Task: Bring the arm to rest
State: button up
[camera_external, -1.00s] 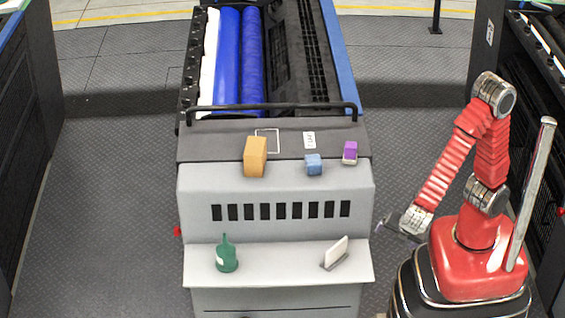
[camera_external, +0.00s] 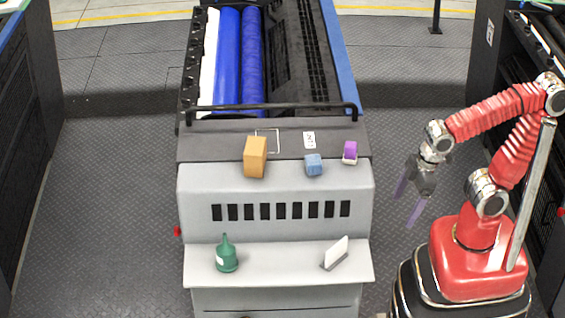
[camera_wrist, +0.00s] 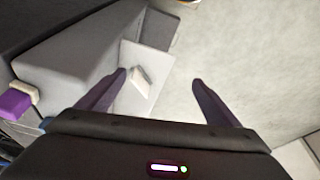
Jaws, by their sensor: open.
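My gripper (camera_external: 409,204) is open and empty. It hangs to the right of the grey ink unit (camera_external: 278,203), with its fingers pointing down, clear of the unit. My red arm is raised and bent above its base at the right. In the wrist view my gripper (camera_wrist: 160,82) shows two separated dark fingers with nothing between them but the view of the ledge and floor beyond.
On the unit's top stand an orange block (camera_external: 255,157), a blue cube (camera_external: 313,165) and a purple-and-white block (camera_external: 350,153). Its front ledge (camera_external: 285,268) holds a green bottle (camera_external: 227,257) and a white card-like piece (camera_external: 335,252). Dark machines flank both sides; the floor (camera_external: 110,230) at left is clear.

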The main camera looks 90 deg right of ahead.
jog(key=d+r+m+t, duration=0.2)
jog(key=d+r, duration=0.2)
jog(key=r, duration=0.1)
jog(key=shift+s+d+r, duration=0.2)
jog(key=shift+s, duration=0.05)
